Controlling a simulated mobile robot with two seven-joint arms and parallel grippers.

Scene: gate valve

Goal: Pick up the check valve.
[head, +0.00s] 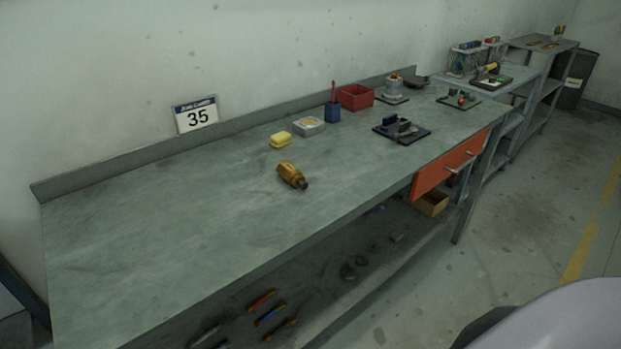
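A brass-coloured valve body (290,175) with a dark end lies on its side on the green-grey workbench top (170,235), near the middle of the bench. It looks like the check valve, and nothing touches it. Neither of my grippers shows in the head view. A pale grey rounded shape at the bottom right corner may be part of my own body.
Behind the valve stand a yellow block (280,139), a grey tray (309,126), a blue holder (332,112) and a red bin (356,97). A dark vise-like fixture (401,129) sits right. An orange drawer (449,165) is below. The bench's left half is clear.

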